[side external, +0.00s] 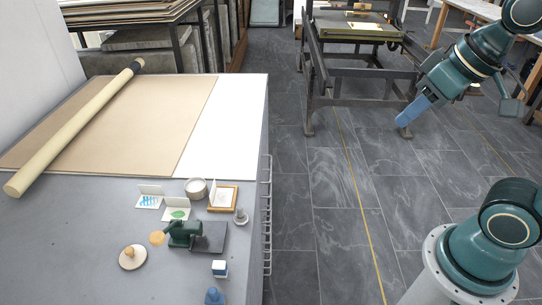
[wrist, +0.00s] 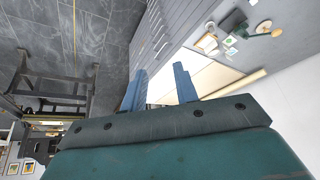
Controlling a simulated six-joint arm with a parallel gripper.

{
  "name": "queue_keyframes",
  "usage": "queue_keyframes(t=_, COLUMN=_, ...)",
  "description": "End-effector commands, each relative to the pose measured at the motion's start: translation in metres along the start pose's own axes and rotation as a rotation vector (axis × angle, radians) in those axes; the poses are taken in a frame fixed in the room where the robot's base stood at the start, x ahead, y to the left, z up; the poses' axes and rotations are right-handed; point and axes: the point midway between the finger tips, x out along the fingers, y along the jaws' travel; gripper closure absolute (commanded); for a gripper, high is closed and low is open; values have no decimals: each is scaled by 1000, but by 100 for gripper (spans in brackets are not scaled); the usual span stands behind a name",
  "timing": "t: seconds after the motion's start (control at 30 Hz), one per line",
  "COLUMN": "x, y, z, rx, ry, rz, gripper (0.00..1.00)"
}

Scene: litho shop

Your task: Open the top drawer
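The grey cabinet (side external: 90,240) is seen from above in the side external view. Its front drops away at the right edge, where a column of thin metal drawer handles (side external: 267,215) sticks out. The drawer fronts (wrist: 185,22) show as grey bands in the wrist view, and all look closed. The top drawer's face is too foreshortened to pick out in the side view. My gripper (side external: 404,121) hangs over the floor, well to the right of the cabinet and clear of the handles. Its two blue fingers (wrist: 160,82) are apart with nothing between them.
On the cabinet top are a cardboard tube (side external: 75,125), a brown sheet (side external: 130,130), cards, a small green press (side external: 184,233) and a white bowl (side external: 196,188). A dark press frame (side external: 350,75) stands behind my gripper. The tiled floor (side external: 335,200) before the cabinet is clear.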

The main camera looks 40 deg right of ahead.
Motion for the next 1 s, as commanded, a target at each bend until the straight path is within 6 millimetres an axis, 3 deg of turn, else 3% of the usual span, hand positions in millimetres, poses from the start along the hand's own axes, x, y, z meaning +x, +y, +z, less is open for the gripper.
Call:
queue_keyframes(t=0.47, x=38, y=0, z=-89, rx=159, ry=-84, rz=-5, gripper=70)
queue_keyframes(t=0.77, x=82, y=5, z=-140, rx=266, ry=-137, rz=-6, gripper=70)
queue_keyframes(t=1.0, x=128, y=11, z=-175, rx=352, ry=-178, rz=-5, gripper=70)
